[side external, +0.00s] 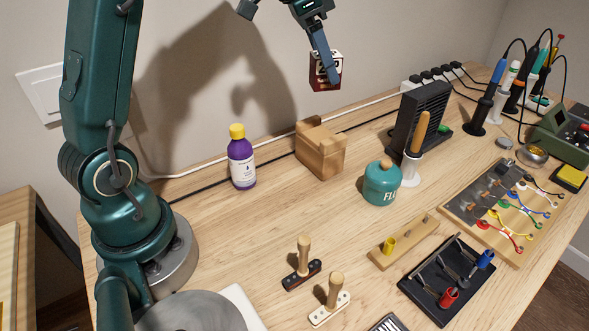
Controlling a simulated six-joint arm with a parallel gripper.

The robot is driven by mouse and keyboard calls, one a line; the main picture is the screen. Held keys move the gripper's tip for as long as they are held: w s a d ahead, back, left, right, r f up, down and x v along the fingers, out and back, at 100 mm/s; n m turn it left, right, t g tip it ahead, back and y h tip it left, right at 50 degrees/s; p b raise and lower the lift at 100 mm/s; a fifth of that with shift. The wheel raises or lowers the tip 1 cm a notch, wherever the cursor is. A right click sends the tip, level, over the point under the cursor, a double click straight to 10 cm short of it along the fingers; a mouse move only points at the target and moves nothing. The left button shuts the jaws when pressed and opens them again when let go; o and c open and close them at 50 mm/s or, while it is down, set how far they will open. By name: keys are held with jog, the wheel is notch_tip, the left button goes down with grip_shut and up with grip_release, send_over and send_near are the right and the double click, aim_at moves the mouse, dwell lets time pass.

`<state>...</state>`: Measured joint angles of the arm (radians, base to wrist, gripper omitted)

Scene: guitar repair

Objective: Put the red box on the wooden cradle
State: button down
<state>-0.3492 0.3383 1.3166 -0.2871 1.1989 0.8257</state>
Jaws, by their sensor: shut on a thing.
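A dark red box with a pale label (318,82) hangs in the air at the top middle of the side external view. My gripper (326,68) reaches down from the top edge and is shut on it. One blue-grey finger lies across the box's near face; the other finger is hidden. The wooden cradle (323,158), a light block with a stepped, notched top, stands on the workbench below the box. The box is clear above it, with open air between them.
A purple bottle with a yellow cap (242,160) stands left of the cradle. A teal pot (381,183) and a black ribbed unit (424,115) stand to its right. Several small tools and a wiring board (497,210) fill the bench's front and right.

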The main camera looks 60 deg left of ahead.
jog(key=shift+w+a+f, duration=0.25)
jog(key=shift+w, duration=0.05)
notch_tip(320, 180, down, 10)
jog(key=shift+f, duration=0.1)
dwell(0.4)
